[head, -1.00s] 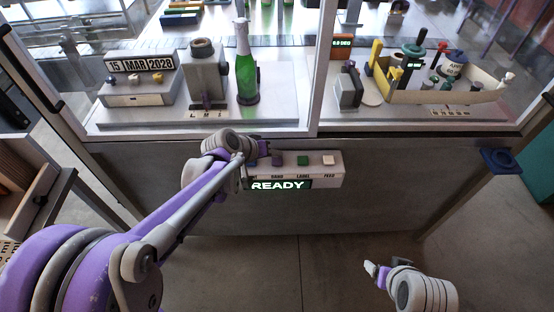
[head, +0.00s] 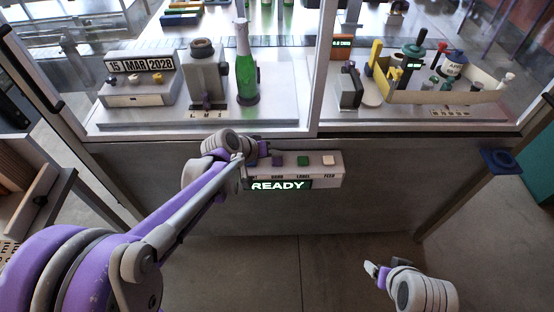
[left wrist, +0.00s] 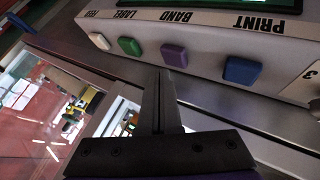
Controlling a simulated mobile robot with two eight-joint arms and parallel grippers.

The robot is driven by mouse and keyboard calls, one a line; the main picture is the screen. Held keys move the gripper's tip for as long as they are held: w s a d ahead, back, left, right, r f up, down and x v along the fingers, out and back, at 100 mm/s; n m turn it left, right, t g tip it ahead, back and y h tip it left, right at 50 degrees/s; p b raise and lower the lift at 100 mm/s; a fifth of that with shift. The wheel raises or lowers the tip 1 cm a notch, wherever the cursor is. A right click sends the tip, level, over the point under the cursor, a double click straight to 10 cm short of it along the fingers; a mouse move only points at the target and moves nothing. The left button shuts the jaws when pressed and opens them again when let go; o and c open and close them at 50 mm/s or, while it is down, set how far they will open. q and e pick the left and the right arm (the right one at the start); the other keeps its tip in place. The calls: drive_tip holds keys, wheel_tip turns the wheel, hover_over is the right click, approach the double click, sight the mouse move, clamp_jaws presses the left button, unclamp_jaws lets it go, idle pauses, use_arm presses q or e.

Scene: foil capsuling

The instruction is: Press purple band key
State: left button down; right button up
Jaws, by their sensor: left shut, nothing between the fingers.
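The purple band key (head: 278,161) is on the white key panel at the front of the bench, between the blue print key and the green label key. My left gripper (head: 266,150) is shut and empty, close to the panel's left part. In the left wrist view its fingertips (left wrist: 160,72) point toward the band key, just short of it in the picture; I cannot tell whether they touch. My right gripper (head: 372,268) is low at the right, away from the panel; its jaw opening is unclear.
The blue print key (left wrist: 242,70), green label key (left wrist: 129,46) and white feed key (left wrist: 100,41) share the panel. The panel display (head: 278,185) reads READY. A green bottle (head: 246,75) stands behind the glass next to a grey press (head: 204,70).

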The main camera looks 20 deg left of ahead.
sight(275, 162)
use_arm(q)
drive_tip(key=shift+f, duration=0.15)
use_arm(e)
drive_tip(key=shift+f, duration=0.1)
idle(0.3)
use_arm(q)
drive_tip(key=shift+f+b, duration=0.3)
use_arm(e)
drive_tip(key=shift+s+f, duration=0.2)
drive_tip(key=shift+f, duration=0.05)
use_arm(q)
drive_tip(key=shift+f+b, duration=0.3)
drive_tip(key=shift+f, duration=0.25)
use_arm(e)
drive_tip(key=shift+s+f, duration=0.1)
drive_tip(key=shift+f, duration=0.35)
use_arm(q)
drive_tip(key=shift+r, duration=0.1)
drive_tip(key=shift+r+p, duration=0.55)
drive_tip(key=shift+r, duration=0.35)
use_arm(e)
drive_tip(key=shift+w+r, duration=0.3)
drive_tip(key=shift+r, duration=0.45)
